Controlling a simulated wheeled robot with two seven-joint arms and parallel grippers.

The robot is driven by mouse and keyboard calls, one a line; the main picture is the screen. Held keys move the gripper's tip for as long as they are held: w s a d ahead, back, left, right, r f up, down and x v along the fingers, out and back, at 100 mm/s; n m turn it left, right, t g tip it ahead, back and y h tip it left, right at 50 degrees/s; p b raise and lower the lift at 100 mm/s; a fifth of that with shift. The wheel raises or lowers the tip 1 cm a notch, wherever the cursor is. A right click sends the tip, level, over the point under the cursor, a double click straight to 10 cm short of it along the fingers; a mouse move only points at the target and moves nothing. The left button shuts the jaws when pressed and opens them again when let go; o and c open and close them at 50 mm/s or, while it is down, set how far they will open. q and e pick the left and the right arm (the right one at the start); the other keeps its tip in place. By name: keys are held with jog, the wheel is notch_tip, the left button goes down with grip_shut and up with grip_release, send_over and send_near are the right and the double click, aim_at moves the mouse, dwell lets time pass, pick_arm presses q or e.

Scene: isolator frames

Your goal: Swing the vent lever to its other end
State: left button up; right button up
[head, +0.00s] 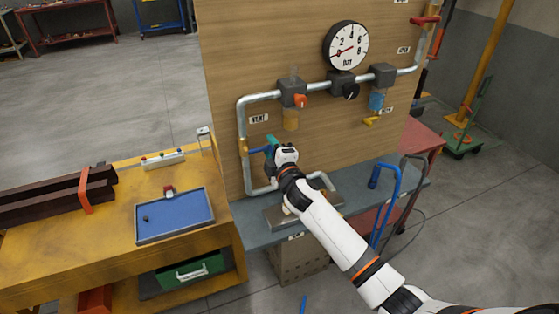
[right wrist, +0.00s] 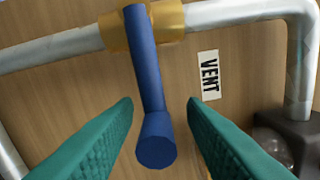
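The vent lever is a blue bar with a round knob end (right wrist: 155,140), fixed to a brass valve body (right wrist: 165,25) on a metal pipe. In the head view the brass valve (head: 243,147) sits on the left vertical pipe below the VENT label (head: 259,118), and the blue lever (head: 257,150) sticks out toward my gripper. My right gripper (head: 271,145) is at the lever's free end. In the right wrist view its teal fingers (right wrist: 161,115) are apart, one on each side of the knob, with gaps showing. My left gripper is not in view.
The wooden panel (head: 225,75) carries a gauge (head: 346,45), an orange knob (head: 301,101), a black knob (head: 351,91) and a yellow lever (head: 370,121). The pipe runs close around my gripper. A yellow bench with a blue tray (head: 178,238) stands at left.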

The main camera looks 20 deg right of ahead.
jog(key=s+b, duration=0.1)
jog(key=s, duration=1)
jog(key=shift+d+b, duration=0.2)
jog(key=shift+b, duration=0.2)
